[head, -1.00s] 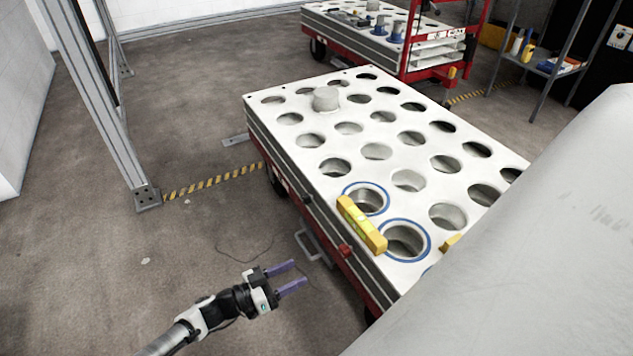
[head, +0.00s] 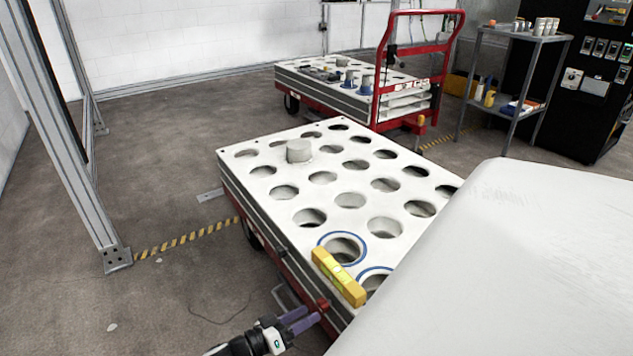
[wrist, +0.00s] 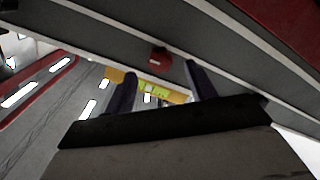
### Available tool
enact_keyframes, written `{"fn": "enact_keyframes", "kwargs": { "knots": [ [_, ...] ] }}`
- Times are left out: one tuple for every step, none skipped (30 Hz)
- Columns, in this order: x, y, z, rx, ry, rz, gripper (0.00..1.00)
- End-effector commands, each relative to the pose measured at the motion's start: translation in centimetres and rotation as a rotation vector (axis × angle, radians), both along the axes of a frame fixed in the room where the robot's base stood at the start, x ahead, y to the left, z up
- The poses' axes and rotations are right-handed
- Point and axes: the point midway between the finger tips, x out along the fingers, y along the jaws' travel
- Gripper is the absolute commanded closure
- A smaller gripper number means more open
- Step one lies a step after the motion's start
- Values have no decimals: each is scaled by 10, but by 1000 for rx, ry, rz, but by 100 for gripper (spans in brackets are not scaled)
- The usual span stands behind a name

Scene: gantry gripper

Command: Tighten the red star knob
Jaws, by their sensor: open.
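The red star knob (head: 323,304) sits on the near side of the white-topped cart (head: 262,206), just below a yellow spirit level (head: 338,277). It also shows in the wrist view as a dark red shape (wrist: 159,60) between and beyond the fingertips. My gripper (head: 310,314) has two purple fingers that are apart and empty. Its fingertips are close to the knob in the head view; I cannot tell whether they touch it. In the wrist view, the fingers of my gripper (wrist: 160,72) stand either side of the knob, and the level (wrist: 150,88) shows behind.
The cart top has many round holes and a grey cylinder (head: 299,151). A metal frame post (head: 70,150) stands at left. A second cart with a red handle (head: 425,15) and a shelf (head: 515,70) stand behind. The floor left of the cart is mostly clear.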

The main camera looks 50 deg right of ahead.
Motion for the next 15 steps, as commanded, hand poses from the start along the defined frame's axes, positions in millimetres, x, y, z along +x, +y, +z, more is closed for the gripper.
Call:
{"fn": "enact_keyframes", "kwargs": {
  "knots": [
    [-4,-10,-2,-2,1,-2,44],
    [-6,-15,-2,-1,2,-2,44],
    [-7,-20,-2,-1,1,-2,44],
    [-8,-24,-2,-1,0,-2,44],
    [-9,-27,-1,-1,0,-2,44],
    [-10,-31,-1,-1,-1,-1,44],
    [-10,-34,-1,0,-1,0,44],
    [-11,-36,-1,0,-1,1,44],
    [-12,-38,-1,0,-1,1,44],
    [-12,-39,-1,0,-1,1,44],
    [-12,-40,0,0,-1,1,44],
    [-13,-41,0,0,-1,1,44],
    [-13,-41,0,0,-1,1,44],
    [-13,-41,0,0,-1,1,44],
    [-12,-41,0,1,-1,2,44]
  ]
}}
